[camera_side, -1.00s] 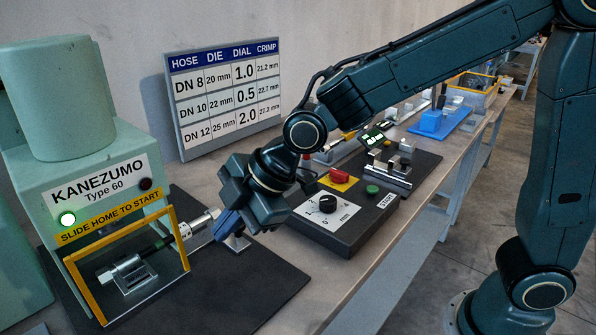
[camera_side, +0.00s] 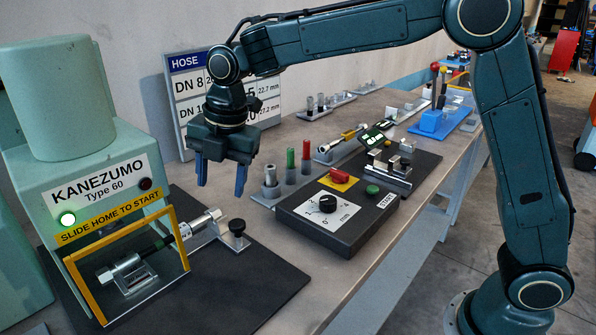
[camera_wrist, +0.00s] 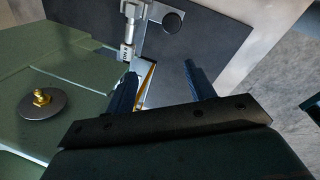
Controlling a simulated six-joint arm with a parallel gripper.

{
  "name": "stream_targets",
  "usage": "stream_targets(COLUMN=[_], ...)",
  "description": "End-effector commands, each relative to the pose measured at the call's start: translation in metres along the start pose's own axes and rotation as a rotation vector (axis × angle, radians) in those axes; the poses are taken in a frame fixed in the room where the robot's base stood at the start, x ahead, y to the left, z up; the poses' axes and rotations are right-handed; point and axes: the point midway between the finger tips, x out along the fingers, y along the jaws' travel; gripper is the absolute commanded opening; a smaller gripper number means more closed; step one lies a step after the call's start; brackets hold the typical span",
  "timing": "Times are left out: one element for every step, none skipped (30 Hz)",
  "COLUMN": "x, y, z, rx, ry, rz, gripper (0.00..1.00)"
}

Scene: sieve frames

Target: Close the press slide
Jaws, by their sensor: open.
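The green press (camera_side: 75,175), labelled KANEZUMO Type 60, stands at the left of the side view. A yellow-framed clear guard (camera_side: 118,222) is at its front, with a hose (camera_side: 172,242) with metal ends lying behind it. The slide's black knob (camera_side: 237,226) stands upright on a metal bracket, right of the frame. In the wrist view the knob (camera_wrist: 172,22) is a dark disc beyond the fingers. My gripper (camera_side: 220,178) is open and empty, pointing down above and behind the knob, apart from it. Its two fingers (camera_wrist: 160,88) also show in the wrist view.
A green lamp (camera_side: 67,219) glows on the press; a dark red one (camera_side: 145,184) looks unlit. A control box (camera_side: 340,215) with dial and START button sits right of the knob, with several dies (camera_side: 290,165) behind. A chart (camera_side: 185,100) stands behind my gripper. The dark mat (camera_side: 260,285) in front is clear.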

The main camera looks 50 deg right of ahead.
Motion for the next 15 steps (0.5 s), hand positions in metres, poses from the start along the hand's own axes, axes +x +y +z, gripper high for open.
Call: stream_targets(x=[-0.002, -0.004, -0.007, -0.008, -0.010, -0.012, -0.014, -0.015, -0.017, -0.018, -0.018, -0.019, -0.019, -0.020, -0.020], y=[0.003, 0.004, 0.004, 0.004, 0.004, 0.004, 0.004, 0.004, 0.003, 0.003, 0.003, 0.003, 0.002, 0.002, 0.002], z=[0.007, 0.011, 0.015, 0.019, 0.021, 0.025, 0.027, 0.028, 0.030, 0.031, 0.032, 0.033, 0.034, 0.034, 0.035], rx=[-0.040, -0.067, -0.102, -0.125, -0.146, -0.173, -0.191, -0.207, -0.225, -0.237, -0.245, -0.255, -0.260, -0.263, -0.266], ry=[-0.001, 0.000, 0.003, 0.006, 0.010, 0.015, 0.019, 0.023, 0.028, 0.031, 0.034, 0.037, 0.039, 0.040, 0.041], rz=[-0.030, -0.050, -0.076, -0.094, -0.111, -0.130, -0.143, -0.154, -0.167, -0.175, -0.181, -0.188, -0.193, -0.195, -0.197], gripper=[0.54, 0.54, 0.54, 0.54, 0.54, 0.54, 0.54, 0.54, 0.54, 0.54, 0.54, 0.54, 0.54, 0.54, 0.54])
